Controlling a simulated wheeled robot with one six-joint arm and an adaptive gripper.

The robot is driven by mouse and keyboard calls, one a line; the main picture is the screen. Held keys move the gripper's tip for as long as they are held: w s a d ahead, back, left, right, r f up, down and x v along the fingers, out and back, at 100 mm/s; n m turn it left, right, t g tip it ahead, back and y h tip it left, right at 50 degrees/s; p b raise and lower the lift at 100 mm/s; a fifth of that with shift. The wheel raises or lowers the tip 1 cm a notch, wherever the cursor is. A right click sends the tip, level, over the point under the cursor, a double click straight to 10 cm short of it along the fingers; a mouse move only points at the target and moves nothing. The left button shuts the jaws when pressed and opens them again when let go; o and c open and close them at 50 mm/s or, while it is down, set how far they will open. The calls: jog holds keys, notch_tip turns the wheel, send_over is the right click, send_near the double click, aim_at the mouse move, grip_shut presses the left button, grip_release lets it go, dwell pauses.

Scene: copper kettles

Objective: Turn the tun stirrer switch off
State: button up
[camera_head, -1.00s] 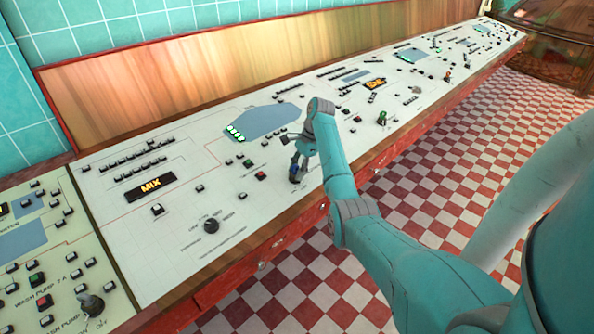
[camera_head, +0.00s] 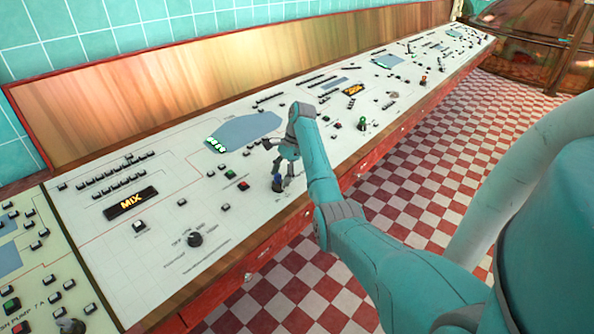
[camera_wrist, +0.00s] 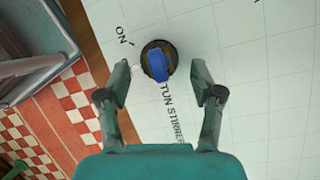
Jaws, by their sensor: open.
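The tun stirrer switch (camera_wrist: 158,62) is a knob with a blue handle on a dark round base. In the wrist view the word ON is printed to its upper left and TUN STIRRER below it. I cannot tell for sure which mark the handle points at. My gripper (camera_wrist: 160,80) is open, with one finger to each side of the switch and a little below it in the picture. No contact shows. In the head view my gripper (camera_head: 282,174) is low over the front part of the white panel, at the small dark switch (camera_head: 277,185).
A black rotary knob (camera_head: 195,240) and a red button (camera_head: 243,186) are nearby on the panel (camera_head: 160,270). The MIX display (camera_head: 131,202) is further left. A green knob (camera_head: 362,124) stands to the right. The wooden front edge borders a checkered floor (camera_head: 420,180).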

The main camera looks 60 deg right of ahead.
jog(key=s+d, duration=0.1)
jog(key=d, duration=0.2)
jog(key=s+d, duration=0.2)
jog(key=d, duration=0.1)
jog(key=s+d, duration=0.2)
jog(key=d, duration=0.1)
jog(key=shift+s+d, duration=0.1)
jog(key=shift+d, duration=0.25)
jog(key=shift+s+d+f, duration=0.1)
jog(key=shift+s+d, duration=0.15)
jog(key=shift+d, duration=0.05)
jog(key=shift+s, duration=0.1)
